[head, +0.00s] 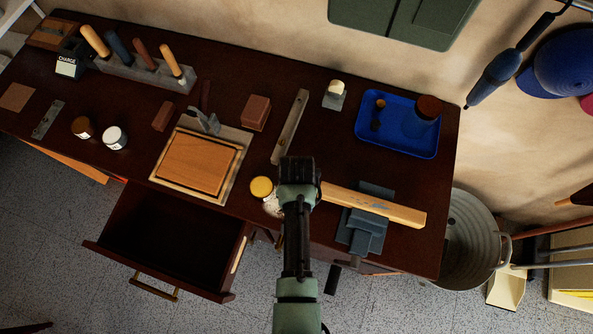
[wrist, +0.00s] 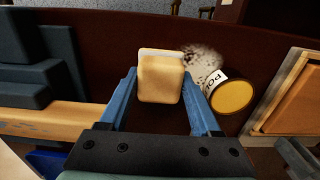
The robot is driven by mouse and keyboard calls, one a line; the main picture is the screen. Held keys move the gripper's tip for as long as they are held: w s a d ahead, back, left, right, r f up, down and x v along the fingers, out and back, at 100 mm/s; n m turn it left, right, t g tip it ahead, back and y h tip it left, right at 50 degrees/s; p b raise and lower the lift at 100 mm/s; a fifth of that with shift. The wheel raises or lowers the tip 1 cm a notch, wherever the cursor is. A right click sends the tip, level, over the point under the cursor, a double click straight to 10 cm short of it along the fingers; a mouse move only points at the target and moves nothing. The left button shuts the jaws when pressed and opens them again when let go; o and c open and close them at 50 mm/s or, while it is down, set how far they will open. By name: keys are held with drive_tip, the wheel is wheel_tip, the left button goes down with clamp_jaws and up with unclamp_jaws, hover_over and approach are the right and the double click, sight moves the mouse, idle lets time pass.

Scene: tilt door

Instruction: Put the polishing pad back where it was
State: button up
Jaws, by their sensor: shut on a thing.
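The polishing pad (wrist: 160,78) is a pale yellow block with rounded corners. In the wrist view it sits between the two blue fingers of my gripper (wrist: 160,92), which is shut on it. I cannot tell whether the pad touches the bench. In the head view my gripper (head: 298,172) is above the front part of the bench and hides the pad. A jar with a yellow lid (head: 262,187), its label partly reading "PO", stands beside my gripper; it also shows in the wrist view (wrist: 232,94). A pale speckled patch (wrist: 203,62) lies on the bench by the jar.
A vise (head: 362,222) holds a wooden bar (head: 385,208) right of my gripper. A framed wooden board (head: 197,163) lies to the left. A drawer (head: 165,240) stands open at front left. A blue tray (head: 398,148) and a grey block with a pale top (head: 334,98) are farther back.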

drive_tip(key=o, duration=1.2)
drive_tip(key=shift+f, duration=0.1)
